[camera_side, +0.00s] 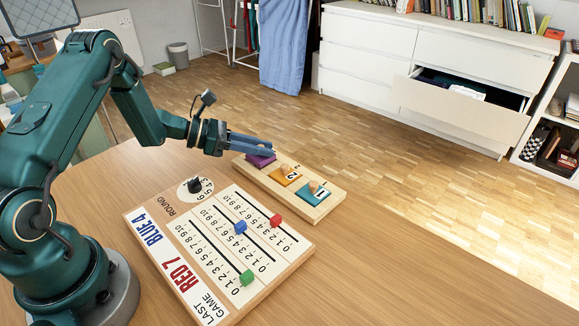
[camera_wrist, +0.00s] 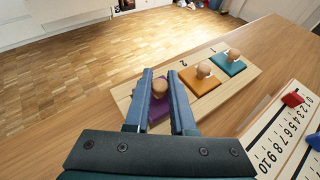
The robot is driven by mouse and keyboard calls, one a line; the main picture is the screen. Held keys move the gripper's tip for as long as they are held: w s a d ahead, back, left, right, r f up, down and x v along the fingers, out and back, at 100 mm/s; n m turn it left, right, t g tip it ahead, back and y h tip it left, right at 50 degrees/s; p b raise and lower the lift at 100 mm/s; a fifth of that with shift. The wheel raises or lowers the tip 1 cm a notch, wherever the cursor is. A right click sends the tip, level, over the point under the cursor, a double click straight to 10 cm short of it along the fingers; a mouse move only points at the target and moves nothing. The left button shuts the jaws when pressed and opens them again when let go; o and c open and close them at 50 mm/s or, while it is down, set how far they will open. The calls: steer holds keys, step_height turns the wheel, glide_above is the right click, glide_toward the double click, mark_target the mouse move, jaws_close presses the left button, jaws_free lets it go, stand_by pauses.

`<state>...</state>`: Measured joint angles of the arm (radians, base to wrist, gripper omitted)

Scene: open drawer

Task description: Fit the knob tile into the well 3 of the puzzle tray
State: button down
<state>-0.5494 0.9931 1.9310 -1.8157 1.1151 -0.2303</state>
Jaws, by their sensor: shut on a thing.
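The purple knob tile (camera_side: 261,160) is at the far left end of the wooden puzzle tray (camera_side: 322,211), over well 3. In the wrist view its round wooden knob (camera_wrist: 159,88) is between my fingers, with the purple plate (camera_wrist: 157,114) below. My gripper (camera_side: 266,145) is shut on this knob; it also shows in the wrist view (camera_wrist: 162,85). I cannot tell whether the tile lies fully down in the well, as my fingers hide part of it. An orange tile (camera_side: 284,178) sits by number 2 and a teal tile (camera_side: 313,194) by number 1.
A scoreboard (camera_side: 188,236) with a black round dial (camera_side: 195,185) and red (camera_side: 276,220), blue (camera_side: 240,227) and green (camera_side: 246,278) sliders lies in front of the tray. Bare table (camera_side: 400,275) is free at the right. A white dresser (camera_side: 420,75) with an open drawer stands beyond.

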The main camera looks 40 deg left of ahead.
steer(key=shift+f, duration=0.35)
steer(key=shift+f, duration=0.1)
steer(key=c, duration=0.8)
jaws_free()
steer(key=shift+f, duration=0.1)
steer(key=shift+o, duration=0.2)
